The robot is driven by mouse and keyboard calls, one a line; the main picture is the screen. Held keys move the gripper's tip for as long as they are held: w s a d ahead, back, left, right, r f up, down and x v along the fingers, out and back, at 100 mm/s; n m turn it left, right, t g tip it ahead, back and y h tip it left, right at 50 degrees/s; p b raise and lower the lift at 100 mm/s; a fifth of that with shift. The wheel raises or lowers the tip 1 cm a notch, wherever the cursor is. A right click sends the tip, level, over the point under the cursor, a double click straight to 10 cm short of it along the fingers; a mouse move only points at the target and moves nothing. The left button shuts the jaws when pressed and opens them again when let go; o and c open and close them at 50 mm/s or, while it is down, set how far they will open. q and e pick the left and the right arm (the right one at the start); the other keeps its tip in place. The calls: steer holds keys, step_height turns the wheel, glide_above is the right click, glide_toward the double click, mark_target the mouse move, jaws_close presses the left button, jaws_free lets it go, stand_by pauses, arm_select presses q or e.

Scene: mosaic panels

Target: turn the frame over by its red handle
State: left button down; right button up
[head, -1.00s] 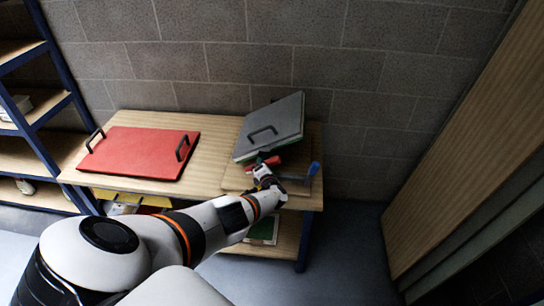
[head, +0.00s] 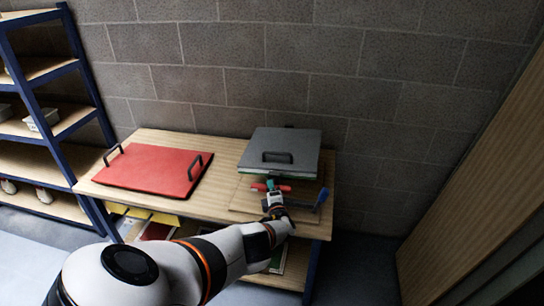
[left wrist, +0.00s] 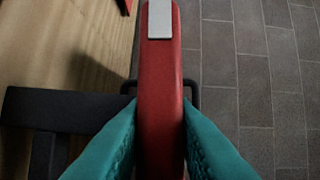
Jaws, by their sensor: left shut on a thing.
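The frame, seen as a dark grey panel (head: 262,143) with a black handle (head: 277,156) on top, is at the right end of the bench in the head view. It looks nearly level above a wooden board (head: 245,198). The red handle (head: 259,187) is at its near side. My left gripper (head: 272,190) is shut on this handle. In the left wrist view the teal fingers (left wrist: 160,140) press on both sides of the red handle (left wrist: 160,75), which has a pale grey patch. The fingers partly hide it. My right gripper is not in view.
A red panel (head: 150,167) with two dark handles lies on the left of the wooden bench (head: 218,180). A blue handle (head: 321,197) sticks out at the board's right. Blue-framed shelves (head: 50,145) stand left, a wooden panel (head: 470,190) right. A block wall is behind.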

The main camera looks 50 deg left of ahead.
arm_select(q)
steer(key=shift+s+f+m, duration=0.1)
steer(key=shift+m, duration=0.4)
stand_by(0.3)
steer(key=c, duration=1.2)
jaws_free()
steer(key=shift+c, duration=0.2)
steer(key=shift+s+d+r, duration=0.1)
steer(key=shift+d+r, duration=0.1)
steer(key=shift+d, duration=0.1)
steer(key=p+v, duration=0.8)
steer(key=v, duration=0.3)
steer(key=shift+d+f, duration=0.2)
steer(key=shift+f, duration=0.2)
steer(key=shift+s+f, duration=0.1)
steer(key=shift+s, duration=0.05)
